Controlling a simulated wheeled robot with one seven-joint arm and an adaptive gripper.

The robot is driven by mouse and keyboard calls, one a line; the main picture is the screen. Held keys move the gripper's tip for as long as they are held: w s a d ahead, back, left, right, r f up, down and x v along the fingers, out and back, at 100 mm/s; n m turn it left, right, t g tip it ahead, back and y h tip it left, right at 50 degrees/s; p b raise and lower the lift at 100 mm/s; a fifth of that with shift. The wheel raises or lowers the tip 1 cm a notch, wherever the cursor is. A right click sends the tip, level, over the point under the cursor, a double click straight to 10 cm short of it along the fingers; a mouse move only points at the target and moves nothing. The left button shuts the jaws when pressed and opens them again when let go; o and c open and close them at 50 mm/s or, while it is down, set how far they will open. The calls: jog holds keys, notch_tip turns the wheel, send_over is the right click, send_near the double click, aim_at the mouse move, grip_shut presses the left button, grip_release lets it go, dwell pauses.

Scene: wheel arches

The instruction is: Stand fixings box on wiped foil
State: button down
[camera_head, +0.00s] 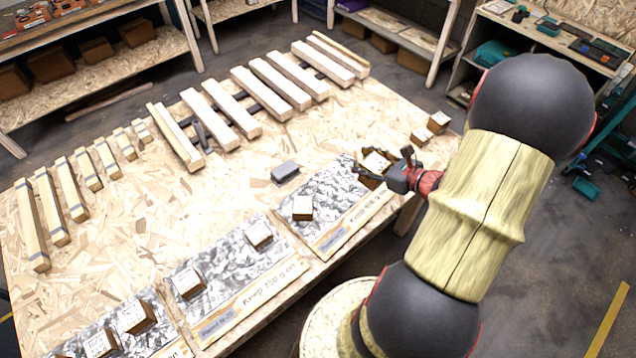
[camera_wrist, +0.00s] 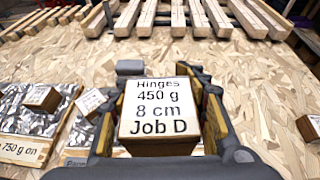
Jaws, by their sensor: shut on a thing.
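My gripper (camera_head: 388,170) is shut on a brown box with a white top label (camera_head: 376,162). In the wrist view the held box (camera_wrist: 160,112) reads "Hinges 450 g 8 cm Job D" and sits upright between the fingers. In the head view it overlaps the far right end of the right foil panel (camera_head: 335,190); I cannot tell whether it touches anything below. Another box (camera_head: 302,207) stands on that panel. The middle foil panel (camera_head: 225,255) carries boxes (camera_head: 259,235) and (camera_head: 187,282). I cannot tell which foil is wiped.
A small grey block (camera_head: 285,172) lies on the chipboard table (camera_head: 240,185) behind the foils. Two loose boxes (camera_head: 421,136) (camera_head: 438,121) stand near the right edge. Wooden slat racks (camera_head: 265,85) fill the back. A foil at front left (camera_head: 165,330) carries more boxes.

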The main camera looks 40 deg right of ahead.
jog(key=w+d+f+b, duration=0.1)
jog(key=w+f, duration=0.2)
jog(key=w, duration=0.1)
jog(key=w+d+f+b, duration=0.1)
jog(key=w+f+b, duration=0.1)
jog(key=w+f, duration=0.1)
jog(key=w+d+f+b, duration=0.1)
jog(key=w+d+f, duration=0.1)
jog(key=w, duration=0.3)
jog(key=shift+f, duration=0.4)
jog(key=shift+w+d+f+b, duration=0.1)
jog(key=shift+w+f+b, duration=0.1)
jog(key=shift+f+b, duration=0.6)
jog(key=shift+w+d+f+b, duration=0.1)
jog(key=shift+w+f+b, duration=0.15)
jog(key=shift+f, duration=0.9)
jog(key=shift+f, duration=0.2)
jog(key=c, duration=1)
grip_release()
jog(key=shift+s, duration=0.1)
